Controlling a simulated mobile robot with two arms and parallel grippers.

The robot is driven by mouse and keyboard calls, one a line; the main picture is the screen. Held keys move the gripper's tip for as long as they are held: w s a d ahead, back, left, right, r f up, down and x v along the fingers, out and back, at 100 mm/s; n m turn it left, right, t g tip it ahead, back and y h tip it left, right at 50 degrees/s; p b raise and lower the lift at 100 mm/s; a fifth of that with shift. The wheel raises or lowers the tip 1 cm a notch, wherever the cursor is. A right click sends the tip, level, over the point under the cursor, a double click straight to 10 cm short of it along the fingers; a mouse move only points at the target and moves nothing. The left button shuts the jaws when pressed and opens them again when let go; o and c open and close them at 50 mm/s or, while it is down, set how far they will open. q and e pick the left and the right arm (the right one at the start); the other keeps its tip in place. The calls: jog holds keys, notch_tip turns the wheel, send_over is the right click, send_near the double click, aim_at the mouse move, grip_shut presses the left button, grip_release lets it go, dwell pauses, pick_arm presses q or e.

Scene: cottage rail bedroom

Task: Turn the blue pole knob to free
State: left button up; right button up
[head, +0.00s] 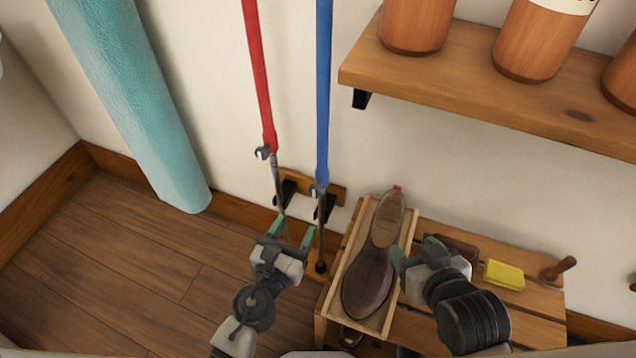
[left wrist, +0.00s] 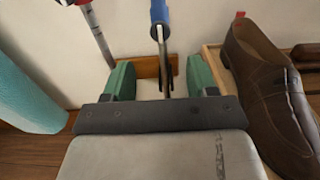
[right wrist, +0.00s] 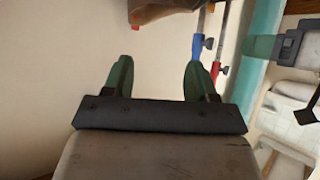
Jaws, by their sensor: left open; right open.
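The blue pole (head: 323,95) stands against the wall, with a thin grey shaft below its blue sleeve. Its small grey knob (head: 313,191) sits at the sleeve's lower end; it also shows in the left wrist view (left wrist: 154,32) and the right wrist view (right wrist: 208,43). The knob's setting is too small to tell. My left gripper (head: 291,232) is open and empty, lower and left of the knob; in its wrist view the blue pole's shaft appears between the fingers, beyond them. My right gripper (head: 414,248) is open and empty beside the brown shoe (head: 369,285).
A red pole (head: 256,80) with its own knob (head: 263,152) stands left of the blue one. A wooden rack (head: 338,190) is behind their lower ends. A slatted bench (head: 530,302) bears the shoe's tray and a yellow block (head: 503,274). A shelf (head: 480,95) holds jars. A teal roll (head: 130,90) leans left.

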aim_at(314, 192)
pick_arm(q)
jog(key=x, duration=0.8)
jog(key=shift+w+d, duration=0.15)
jog(key=shift+w, duration=0.1)
jog(key=shift+x, duration=0.8)
pick_arm(e)
jog(key=shift+s+d+f+g, duration=0.25)
jog(key=shift+s+f+g, duration=0.25)
jog(key=shift+s+g, duration=0.2)
pick_arm(q)
jog(key=shift+c, duration=0.2)
jog(key=c, duration=0.9)
